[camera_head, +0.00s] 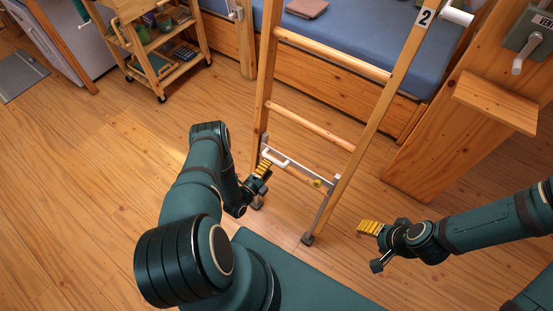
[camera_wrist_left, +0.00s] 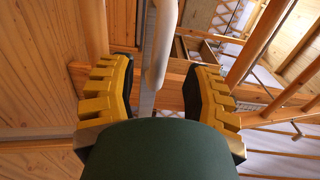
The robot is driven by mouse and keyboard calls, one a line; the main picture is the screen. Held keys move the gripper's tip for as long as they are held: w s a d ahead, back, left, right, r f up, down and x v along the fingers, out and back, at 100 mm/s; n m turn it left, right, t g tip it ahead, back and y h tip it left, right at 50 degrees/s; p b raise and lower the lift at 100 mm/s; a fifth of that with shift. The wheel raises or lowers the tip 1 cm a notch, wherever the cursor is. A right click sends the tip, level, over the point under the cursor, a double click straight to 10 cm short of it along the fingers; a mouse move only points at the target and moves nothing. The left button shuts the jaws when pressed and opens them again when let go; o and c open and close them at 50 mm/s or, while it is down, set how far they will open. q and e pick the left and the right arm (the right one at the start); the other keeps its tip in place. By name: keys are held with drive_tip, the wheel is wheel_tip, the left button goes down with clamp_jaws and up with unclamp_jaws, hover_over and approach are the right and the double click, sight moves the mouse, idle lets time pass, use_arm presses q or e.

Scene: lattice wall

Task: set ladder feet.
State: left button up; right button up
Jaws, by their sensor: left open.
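The wooden ladder (camera_head: 312,126), marked 2 near its top, leans against the blue-topped bunk. Its dark feet (camera_head: 307,239) are at the floor. A white handle (camera_head: 275,157) and a small yellow knob (camera_head: 317,183) sit on the metal bar low between the rails. My left gripper (camera_head: 263,169) is at the ladder's lower left, beside the handle. In the left wrist view its yellow-padded fingers (camera_wrist_left: 160,72) are apart, with the white handle (camera_wrist_left: 160,40) between them and gaps on both sides. My right gripper (camera_head: 370,229) is right of the ladder, apart from it; its finger gap is unclear.
A wooden cart (camera_head: 158,45) with items stands at the back left. The bunk (camera_head: 345,40) is behind the ladder. A wooden post with a small shelf (camera_head: 497,103) and a grey crank box (camera_head: 527,42) are at the right.

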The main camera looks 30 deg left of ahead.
use_arm(q)
drive_tip(key=w+b, duration=0.1)
drive_tip(key=w, duration=0.5)
drive_tip(key=shift+d, duration=0.25)
clamp_jaws()
